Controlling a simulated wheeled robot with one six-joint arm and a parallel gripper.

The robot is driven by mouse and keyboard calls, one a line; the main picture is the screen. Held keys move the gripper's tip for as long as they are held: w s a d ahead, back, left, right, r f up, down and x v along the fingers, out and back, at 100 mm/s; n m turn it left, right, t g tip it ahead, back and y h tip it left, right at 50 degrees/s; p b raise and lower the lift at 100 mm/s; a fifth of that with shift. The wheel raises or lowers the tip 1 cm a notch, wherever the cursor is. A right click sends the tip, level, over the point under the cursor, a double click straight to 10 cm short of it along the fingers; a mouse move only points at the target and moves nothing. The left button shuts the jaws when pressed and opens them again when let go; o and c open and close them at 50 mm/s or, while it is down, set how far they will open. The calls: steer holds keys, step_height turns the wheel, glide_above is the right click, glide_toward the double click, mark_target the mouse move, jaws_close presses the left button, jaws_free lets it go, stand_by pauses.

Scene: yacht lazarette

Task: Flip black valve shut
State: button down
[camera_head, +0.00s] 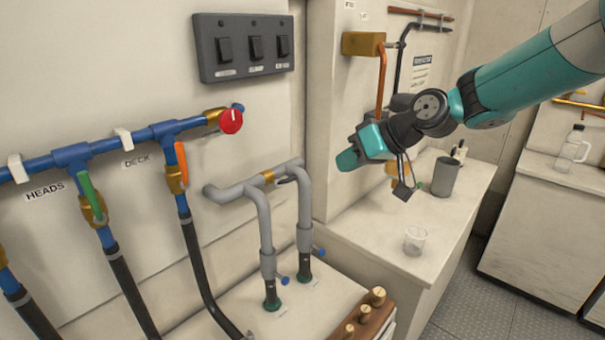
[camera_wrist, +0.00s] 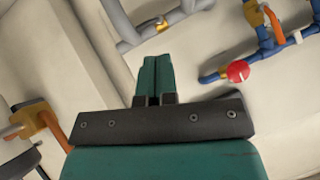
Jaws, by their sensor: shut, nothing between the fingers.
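The black valve is a small dark lever (camera_head: 287,180) at a brass fitting (camera_head: 267,177) on the grey pipe, low on the wall in the head view. The lever looks roughly in line with the pipe, but it is small and its exact angle is hard to tell. The brass fitting and grey pipe also show at the top of the wrist view (camera_wrist: 161,26), where the lever is not clear. My gripper (camera_head: 347,160) is shut and empty, to the right of the valve and apart from it. Its closed teal fingers show in the wrist view (camera_wrist: 154,72).
Blue pipes (camera_head: 75,155) carry a red knob (camera_head: 231,121), an orange lever (camera_head: 181,162) and a green lever (camera_head: 88,193), left of the valve. A switch panel (camera_head: 243,47) is above. A brass box (camera_head: 363,43) is at right. A grey cup (camera_head: 445,177) and clear cup (camera_head: 415,240) stand on the counter.

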mark_target(294, 177)
steer(key=shift+t+y, duration=0.3)
steer(key=shift+t, duration=0.3)
steer(key=w, duration=0.2)
steer(key=w+d+f, duration=0.1)
steer(key=w, duration=0.2)
steer(key=shift+w+d+f, duration=0.2)
steer(key=shift+w+f, duration=0.1)
steer(key=p+x, duration=0.6)
steer(key=x, duration=0.6)
steer(key=shift+w+a+p, duration=0.15)
steer(key=shift+a+p, duration=0.2)
steer(key=shift+w+a+f, duration=0.25)
steer(key=shift+a+f, duration=0.15)
steer(key=shift+f, duration=0.15)
